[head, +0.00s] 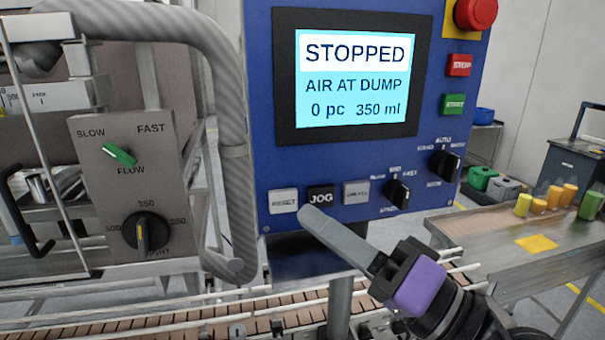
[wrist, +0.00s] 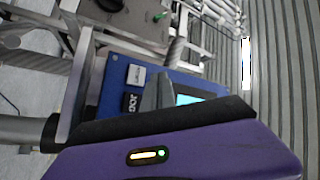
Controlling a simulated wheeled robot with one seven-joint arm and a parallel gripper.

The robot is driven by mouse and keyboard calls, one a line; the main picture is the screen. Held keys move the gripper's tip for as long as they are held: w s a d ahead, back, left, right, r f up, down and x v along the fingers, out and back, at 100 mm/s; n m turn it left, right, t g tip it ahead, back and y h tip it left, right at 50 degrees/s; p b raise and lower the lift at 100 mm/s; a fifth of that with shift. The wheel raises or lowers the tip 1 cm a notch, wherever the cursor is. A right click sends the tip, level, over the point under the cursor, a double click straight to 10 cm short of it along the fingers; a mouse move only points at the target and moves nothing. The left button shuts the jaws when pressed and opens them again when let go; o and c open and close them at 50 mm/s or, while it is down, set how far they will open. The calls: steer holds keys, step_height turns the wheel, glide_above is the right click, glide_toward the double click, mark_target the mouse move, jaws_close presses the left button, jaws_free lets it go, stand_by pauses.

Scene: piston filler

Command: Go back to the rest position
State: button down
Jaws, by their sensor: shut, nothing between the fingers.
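My gripper (head: 312,218) is shut and empty. In the head view its fingertips are in front of the lower left of the blue control panel (head: 265,140), just below the grey RESET button (head: 283,201) and the black JOG button (head: 321,198). I cannot tell whether the tips touch the panel. In the wrist view the grey fingers (wrist: 158,92) show beside the JOG button (wrist: 130,103), with part of the blue panel (wrist: 115,75) behind. The screen (head: 357,80) reads STOPPED, AIR AT DUMP, 0 pc, 350 ml.
A grey box with a green flow lever (head: 120,154) and a black volume knob (head: 145,234) stands at left. A slatted conveyor (head: 180,318) runs below the panel. At right a metal table (head: 490,235) holds yellow, orange and green cups. A red emergency button (head: 476,12) tops the panel.

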steer(key=w+d+f+m+t+h, duration=0.3)
steer(key=d+f+m+t+h, duration=0.1)
steer(key=d+t+h, duration=0.35)
steer(key=s+d+f+m+h, duration=0.1)
steer(key=s+d+f+h, duration=0.3)
steer(key=d+f, duration=0.15)
steer(key=s+d+f+h, duration=0.3)
steer(key=d+f+h, duration=0.1)
steer(key=f, duration=0.3)
steer(key=s+f+n+g, duration=0.1)
steer(key=s+f, duration=0.4)
steer(key=s, duration=0.4)
steer(key=s+d+f+n+g+h, duration=0.1)
steer(key=s+f+n+g, duration=0.1)
steer(key=s+f, duration=0.3)
steer(key=s+d+f+n+g+h, duration=0.1)
steer(key=s+f, duration=0.4)
steer(key=s, duration=0.8)
steer(key=shift+s+d+f+n+g+b, duration=0.2)
steer(key=shift+d+f+n+g+b, duration=0.05)
steer(key=shift+f+n+g+b, duration=0.2)
steer(key=shift+r, duration=0.1)
